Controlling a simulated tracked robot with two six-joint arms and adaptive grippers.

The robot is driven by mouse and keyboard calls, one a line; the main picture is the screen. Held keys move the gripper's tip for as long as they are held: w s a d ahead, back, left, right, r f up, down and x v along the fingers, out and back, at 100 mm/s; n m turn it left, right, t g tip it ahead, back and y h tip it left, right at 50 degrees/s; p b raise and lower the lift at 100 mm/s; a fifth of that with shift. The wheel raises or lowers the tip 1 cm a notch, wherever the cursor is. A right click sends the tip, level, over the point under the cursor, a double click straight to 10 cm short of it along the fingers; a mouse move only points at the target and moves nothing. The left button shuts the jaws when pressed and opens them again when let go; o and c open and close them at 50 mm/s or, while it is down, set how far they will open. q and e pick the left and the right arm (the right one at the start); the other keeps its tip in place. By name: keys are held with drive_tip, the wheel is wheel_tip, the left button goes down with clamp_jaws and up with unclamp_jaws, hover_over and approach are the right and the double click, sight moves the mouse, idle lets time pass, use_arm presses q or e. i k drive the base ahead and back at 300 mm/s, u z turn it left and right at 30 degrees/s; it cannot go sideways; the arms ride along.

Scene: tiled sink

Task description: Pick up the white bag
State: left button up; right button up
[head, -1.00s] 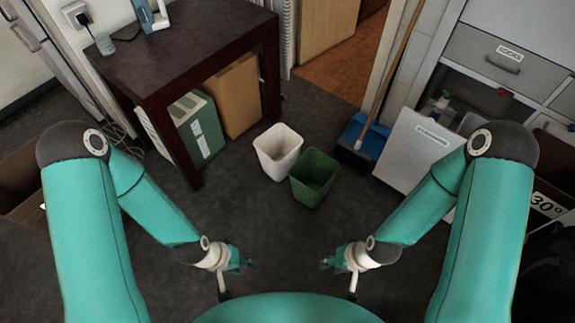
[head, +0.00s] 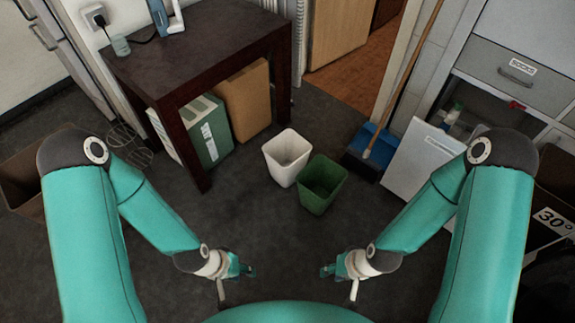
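I see no white bag in the head view. A white open-topped bin (head: 286,158) stands on the floor near the middle, and a dark green bin (head: 321,185) stands right beside it. My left gripper (head: 246,269) is low in the view, left of centre, well short of the bins. My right gripper (head: 328,270) is low in the view, right of centre. Nothing shows held in either gripper. Their fingers are too small to tell whether they are open or shut.
A dark table (head: 195,45) stands at the upper left with a green-and-white box (head: 205,130) and a brown box (head: 243,98) under it. A blue dustpan (head: 371,147) and a broom lean by the doorway. Grey drawers (head: 510,70) are at right. Floor before the bins is clear.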

sight(286, 153)
drive_tip(key=z, duration=1.3)
drive_tip(key=i, duration=0.15)
drive_tip(key=u, duration=3.3)
drive_tip(key=i, duration=1.05)
drive_tip(key=z, duration=2.35)
drive_tip(key=i, duration=1)
